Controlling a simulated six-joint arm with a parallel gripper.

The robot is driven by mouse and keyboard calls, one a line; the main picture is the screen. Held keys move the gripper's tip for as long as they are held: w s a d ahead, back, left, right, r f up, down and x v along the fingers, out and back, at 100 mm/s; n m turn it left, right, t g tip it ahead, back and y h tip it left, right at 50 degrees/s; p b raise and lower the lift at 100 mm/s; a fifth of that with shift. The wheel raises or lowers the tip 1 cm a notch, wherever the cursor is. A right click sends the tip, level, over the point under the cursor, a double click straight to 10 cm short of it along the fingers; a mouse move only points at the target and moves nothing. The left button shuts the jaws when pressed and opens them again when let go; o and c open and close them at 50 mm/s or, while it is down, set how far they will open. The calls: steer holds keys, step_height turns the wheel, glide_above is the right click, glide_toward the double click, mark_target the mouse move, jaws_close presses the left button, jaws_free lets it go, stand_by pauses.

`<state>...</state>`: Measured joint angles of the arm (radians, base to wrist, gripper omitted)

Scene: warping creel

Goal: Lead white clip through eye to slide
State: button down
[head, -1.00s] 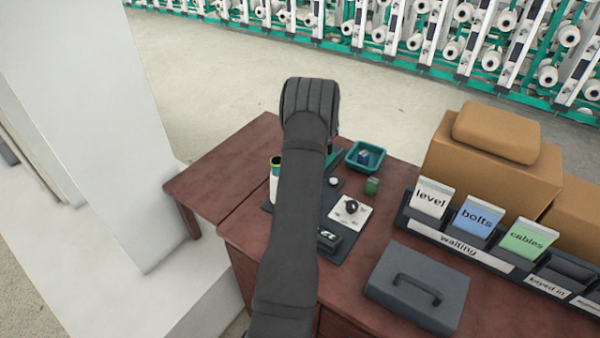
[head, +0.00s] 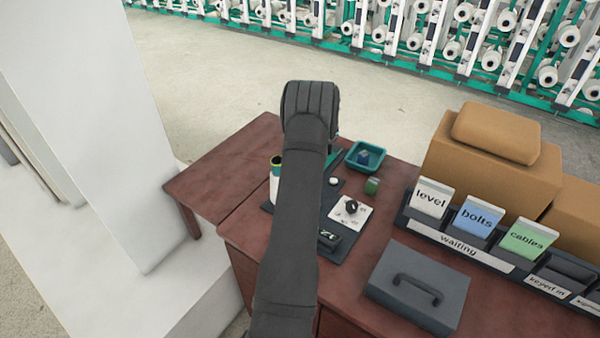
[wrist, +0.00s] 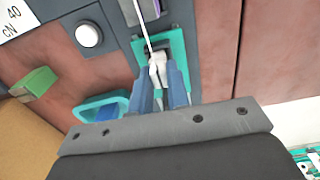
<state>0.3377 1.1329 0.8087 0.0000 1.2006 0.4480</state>
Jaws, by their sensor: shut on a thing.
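In the wrist view my gripper (wrist: 160,90) is shut on a small white clip (wrist: 157,66). A thin white thread (wrist: 147,35) runs from the clip toward the top of the picture. The clip is over or beside a teal part (wrist: 177,52) on a dark base; I cannot tell whether they touch. A pale rod-like piece (wrist: 145,8) stands near the top, on the thread's line; I cannot make out the eye. In the head view my arm hides the gripper and clip, and only a bit of teal (head: 333,158) shows beside it.
A grey case (head: 415,285) and card rack (head: 455,245) stand farther right. The table's left part is bare.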

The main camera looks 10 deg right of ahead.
steer(key=shift+f, duration=0.35)
stand_by(0.6)
steer(key=c, duration=1.1)
jaws_free()
steer(key=shift+o, duration=0.2)
steer(key=shift+r, duration=0.1)
steer(key=shift+r, duration=3.4)
step_height(320, 180, up, 18)
steer(key=shift+f, duration=0.25)
steer(key=shift+f, duration=0.15)
step_height(320, 180, down, 18)
steer(key=shift+f, duration=0.2)
